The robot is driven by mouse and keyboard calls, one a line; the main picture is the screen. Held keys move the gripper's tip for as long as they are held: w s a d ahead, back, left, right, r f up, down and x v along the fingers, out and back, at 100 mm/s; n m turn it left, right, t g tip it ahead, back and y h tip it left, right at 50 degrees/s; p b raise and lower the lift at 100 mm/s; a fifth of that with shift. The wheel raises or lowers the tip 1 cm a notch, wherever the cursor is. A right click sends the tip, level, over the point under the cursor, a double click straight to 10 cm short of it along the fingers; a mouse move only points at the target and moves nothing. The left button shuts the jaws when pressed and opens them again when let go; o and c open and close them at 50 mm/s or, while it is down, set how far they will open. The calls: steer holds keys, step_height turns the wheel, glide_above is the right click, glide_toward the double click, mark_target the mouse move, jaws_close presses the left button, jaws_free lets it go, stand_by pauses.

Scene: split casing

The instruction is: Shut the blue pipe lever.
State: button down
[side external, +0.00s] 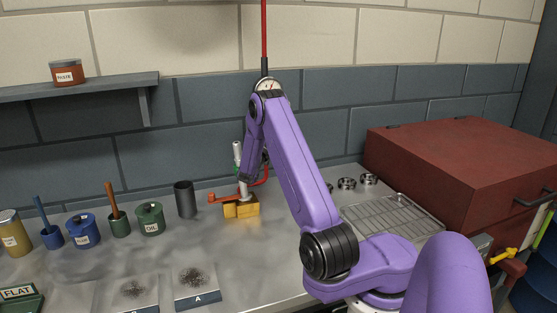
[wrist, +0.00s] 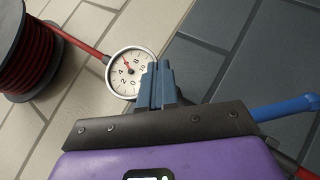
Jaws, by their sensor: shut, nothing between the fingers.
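A blue bar that looks like the blue pipe lever (wrist: 286,108) shows at the right edge of the wrist view, running behind the dark plate of my gripper. Only part of it is visible, so I cannot tell its full angle. My gripper (wrist: 163,84) is shut and empty, its blue-grey fingers pressed together. The lever lies to the right of the fingertips, apart from them in the picture. In the side external view I cannot make out the blue lever or my fingertips; my arm covers that area.
A round gauge (wrist: 130,72) is partly overlapped by my fingers, with a red hose reel (wrist: 35,55) to its left. On the bench stand a brass block (side external: 241,208) with an orange lever (side external: 224,198), a dark cup (side external: 185,199), a wire rack (side external: 395,219) and a red case (side external: 460,165).

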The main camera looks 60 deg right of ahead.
steer(key=s+a+f+n+t+y, duration=0.1)
steer(key=a+f+n+t, duration=0.2)
steer(key=f, duration=0.6)
steer(key=s+a+f+n+t+y, duration=0.2)
steer(key=f+n+t, duration=0.2)
steer(key=f, duration=0.5)
steer(key=shift+a+f+n+t, duration=0.2)
steer(key=shift+a+n+t, duration=0.15)
steer(key=shift+t, duration=0.25)
steer(key=x, duration=1)
steer(key=shift+s+d, duration=0.35)
steer(key=shift+d, duration=0.05)
steer(key=shift+s+d+r, duration=0.6)
steer(key=shift+r, duration=0.2)
steer(key=shift+s+d+r, duration=0.6)
steer(key=shift+d+r, duration=0.05)
steer(key=shift+r, duration=0.25)
steer(key=s+a+f, duration=0.5)
steer(key=s+a, duration=0.1)
steer(key=shift+f, duration=0.3)
